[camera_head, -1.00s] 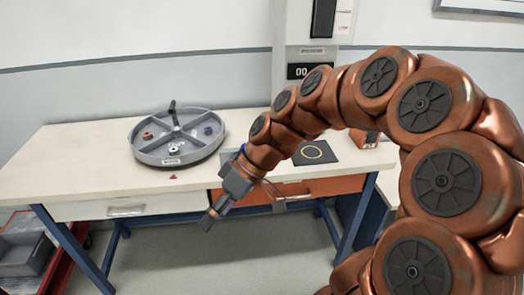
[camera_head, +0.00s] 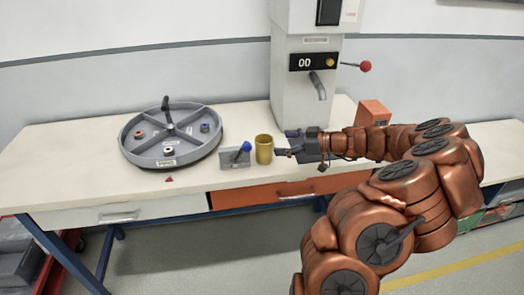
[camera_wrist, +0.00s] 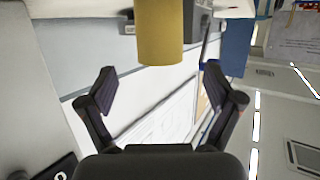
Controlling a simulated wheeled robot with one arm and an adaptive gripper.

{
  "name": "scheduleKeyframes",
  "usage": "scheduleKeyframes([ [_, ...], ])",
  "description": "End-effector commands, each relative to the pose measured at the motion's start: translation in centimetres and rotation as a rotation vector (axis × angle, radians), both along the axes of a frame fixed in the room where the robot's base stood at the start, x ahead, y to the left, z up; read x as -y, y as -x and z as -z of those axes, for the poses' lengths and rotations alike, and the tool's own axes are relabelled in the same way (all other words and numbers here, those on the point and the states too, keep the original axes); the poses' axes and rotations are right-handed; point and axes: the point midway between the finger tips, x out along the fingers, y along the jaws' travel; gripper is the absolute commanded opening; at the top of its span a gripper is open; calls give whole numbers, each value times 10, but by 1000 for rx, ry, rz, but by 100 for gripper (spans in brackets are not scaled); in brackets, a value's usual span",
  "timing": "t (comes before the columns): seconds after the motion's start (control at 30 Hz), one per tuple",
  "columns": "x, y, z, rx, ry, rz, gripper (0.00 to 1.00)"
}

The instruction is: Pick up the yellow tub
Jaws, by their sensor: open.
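The yellow tub (camera_head: 264,149) stands upright near the front edge of the workbench. My gripper (camera_head: 282,147) is level with it, just to its right, pointing left towards it. In the wrist view the yellow tub (camera_wrist: 160,32) is at the top middle, beyond my open fingers (camera_wrist: 160,90). The space between the fingers is empty. Whether a fingertip touches the tub cannot be told from the head view.
A grey box with a blue-knobbed lever (camera_head: 236,157) stands close left of the tub. A round divided tray (camera_head: 170,160) is further left. A dispenser machine (camera_head: 303,100) stands behind, with a red-knobbed lever (camera_head: 364,67). An orange block (camera_head: 372,113) is behind my arm.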

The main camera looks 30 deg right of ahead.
Motion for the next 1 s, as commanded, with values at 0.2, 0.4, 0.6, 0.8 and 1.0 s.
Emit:
scheduleKeyframes([
  [0.2,-10,-16,4,-3,-1,2,91],
  [0.4,-25,-34,5,-3,-3,-4,91],
  [0.6,-37,-54,14,-4,-2,-3,91],
  [0.8,-40,-59,17,-2,1,-2,91],
  [1.0,-40,-59,16,-1,0,-3,84],
])
